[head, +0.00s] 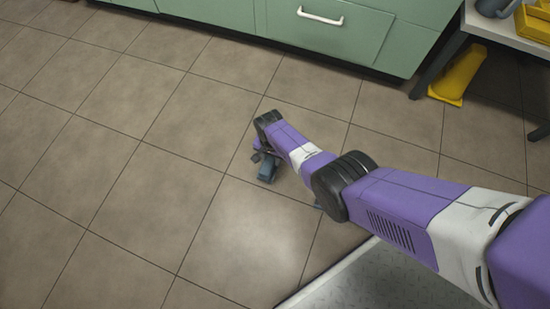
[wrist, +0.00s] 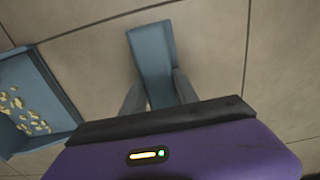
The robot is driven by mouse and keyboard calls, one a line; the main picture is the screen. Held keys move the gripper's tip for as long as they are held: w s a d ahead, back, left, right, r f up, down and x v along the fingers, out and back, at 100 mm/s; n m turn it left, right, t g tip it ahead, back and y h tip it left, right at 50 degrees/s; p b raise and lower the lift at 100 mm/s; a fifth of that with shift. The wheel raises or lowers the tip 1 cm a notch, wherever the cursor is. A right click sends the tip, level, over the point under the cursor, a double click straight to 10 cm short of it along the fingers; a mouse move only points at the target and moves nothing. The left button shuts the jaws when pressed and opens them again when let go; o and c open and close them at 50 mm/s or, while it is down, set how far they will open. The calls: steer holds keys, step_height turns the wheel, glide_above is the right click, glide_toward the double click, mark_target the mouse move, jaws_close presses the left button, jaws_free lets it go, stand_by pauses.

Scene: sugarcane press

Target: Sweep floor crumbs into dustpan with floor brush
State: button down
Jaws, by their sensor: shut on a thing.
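My gripper (wrist: 159,95) is shut on the blue-grey floor brush (wrist: 152,48), which shows between its two grey fingers in the wrist view. The brush's bristles are not visible. In the head view my gripper (head: 259,155) is low over the floor tiles, with the blue brush (head: 267,170) at its end. The blue dustpan (wrist: 55,82) is at the left of the wrist view, beside the gripper and apart from the brush. Several yellowish crumbs (wrist: 20,112) lie inside it. In the head view my arm hides nearly all of the dustpan.
Green cabinets (head: 232,14) line the far side of the floor. A yellow object (head: 458,80) stands on the floor by the table (head: 490,30) at the upper right. A grey metal plate (head: 375,280) is at the bottom. The tiled floor (head: 110,150) to the left is clear.

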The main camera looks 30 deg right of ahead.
steer(key=shift+w+a+f, duration=0.1)
steer(key=shift+w+a, duration=0.35)
steer(key=shift+w, duration=0.15)
steer(key=shift+w+a, duration=0.4)
steer(key=shift+w, duration=0.2)
steer(key=shift+s+d+p, duration=0.8)
steer(key=shift+s+p, duration=0.2)
steer(key=shift+s, duration=0.15)
steer(key=shift+s+d+f+p, duration=0.1)
steer(key=shift+s+d+p, duration=0.5)
steer(key=shift+s, duration=0.25)
steer(key=shift+s+d+p, duration=0.4)
steer(key=shift+s+d, duration=0.25)
steer(key=shift+s, duration=0.2)
steer(key=shift+s+d+p, duration=0.5)
steer(key=shift+s, duration=0.3)
steer(key=shift+s+d+p, duration=0.45)
steer(key=shift+s+d, duration=0.05)
steer(key=shift+s, duration=0.25)
steer(key=shift+s+d+r+p, duration=0.2)
steer(key=shift+s+d+p, duration=0.35)
steer(key=shift+s, duration=0.1)
steer(key=shift+s+d+f+p, duration=0.1)
steer(key=shift+s+d+p, duration=0.25)
steer(key=shift+s+d, duration=0.5)
steer(key=shift+s+d+f+p, duration=0.1)
steer(key=shift+s+d+p, duration=0.35)
steer(key=shift+s, duration=0.55)
steer(key=shift+d+r, duration=0.1)
